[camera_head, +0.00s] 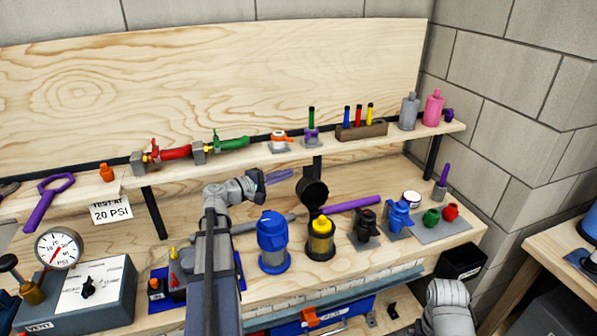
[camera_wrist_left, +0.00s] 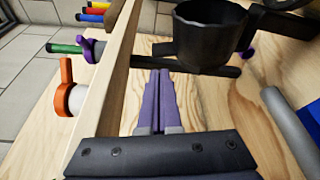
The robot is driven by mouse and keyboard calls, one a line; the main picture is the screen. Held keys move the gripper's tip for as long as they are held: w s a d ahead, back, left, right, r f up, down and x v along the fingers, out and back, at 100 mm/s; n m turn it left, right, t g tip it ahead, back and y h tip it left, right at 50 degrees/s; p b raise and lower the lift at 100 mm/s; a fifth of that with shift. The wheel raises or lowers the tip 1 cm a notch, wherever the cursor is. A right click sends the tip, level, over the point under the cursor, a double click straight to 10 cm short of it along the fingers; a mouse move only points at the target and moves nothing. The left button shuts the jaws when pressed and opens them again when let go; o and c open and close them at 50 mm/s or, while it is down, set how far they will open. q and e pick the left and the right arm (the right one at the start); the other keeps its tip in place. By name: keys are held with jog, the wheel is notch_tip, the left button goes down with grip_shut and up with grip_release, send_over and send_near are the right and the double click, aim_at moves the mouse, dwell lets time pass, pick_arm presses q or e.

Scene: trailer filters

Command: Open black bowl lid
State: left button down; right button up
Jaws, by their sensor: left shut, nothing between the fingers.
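A round black bowl (camera_head: 317,194) stands at the back of the bench, below the upper shelf. Its dark opening faces me in the head view; I cannot make out a separate lid. The bowl also shows large at the top of the left wrist view (camera_wrist_left: 208,42), with a black bracket on its right side. My left gripper (camera_head: 290,175) has purple fingers, which are shut and empty, just left of the bowl. In the left wrist view the gripper's fingertips (camera_wrist_left: 160,72) lie together just below and left of the bowl, seemingly apart from it. My right gripper is out of view.
The upper shelf edge (camera_wrist_left: 105,85) runs close beside the left gripper. A blue filter (camera_head: 272,243) and a yellow-and-black filter (camera_head: 320,240) stand in front. A purple bar (camera_head: 352,203) and a blue valve (camera_head: 399,217) are to the right.

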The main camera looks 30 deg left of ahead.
aim_at(303, 181)
pick_arm(q)
jog(key=shift+x, duration=2.65)
jog(key=shift+s+d+r, duration=0.1)
jog(key=shift+s+d, duration=0.05)
jog(key=shift+m+t, duration=0.3)
jog(key=shift+m, duration=0.3)
jog(key=s+d+r, duration=0.1)
jog(key=s+d+r+p, duration=0.1)
jog(key=d, duration=0.1)
jog(key=shift+s, duration=0.3)
jog(key=shift+f, duration=0.15)
jog(key=shift+s, duration=0.1)
